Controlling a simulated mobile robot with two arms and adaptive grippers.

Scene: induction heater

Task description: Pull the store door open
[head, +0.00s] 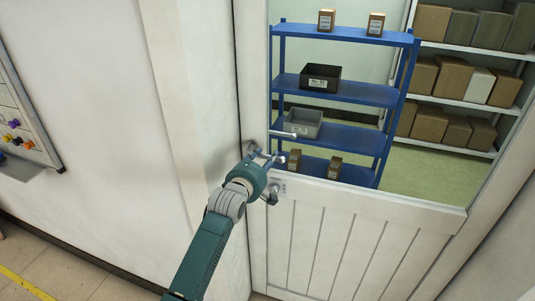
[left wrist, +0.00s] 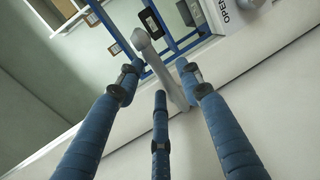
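The store door (head: 335,235) is white, with vertical panels below and a large window above. It looks shut in its frame. A grey lever handle (head: 283,134) sits at its left edge. My left gripper (head: 268,158) is at the handle, just below the lever. In the left wrist view, the blue fingers of my left gripper (left wrist: 160,82) are spread apart. The grey handle (left wrist: 160,68) runs between their tips, close to the right finger; contact cannot be told. My right gripper is in neither view.
Through the window stand a blue shelf (head: 345,91) with bins and small boxes, and a rack (head: 462,101) of brown boxes. A white wall (head: 100,130) lies left of the door, with a panel (head: 22,125) at far left. An "OPEN" label (left wrist: 228,12) shows near the handle.

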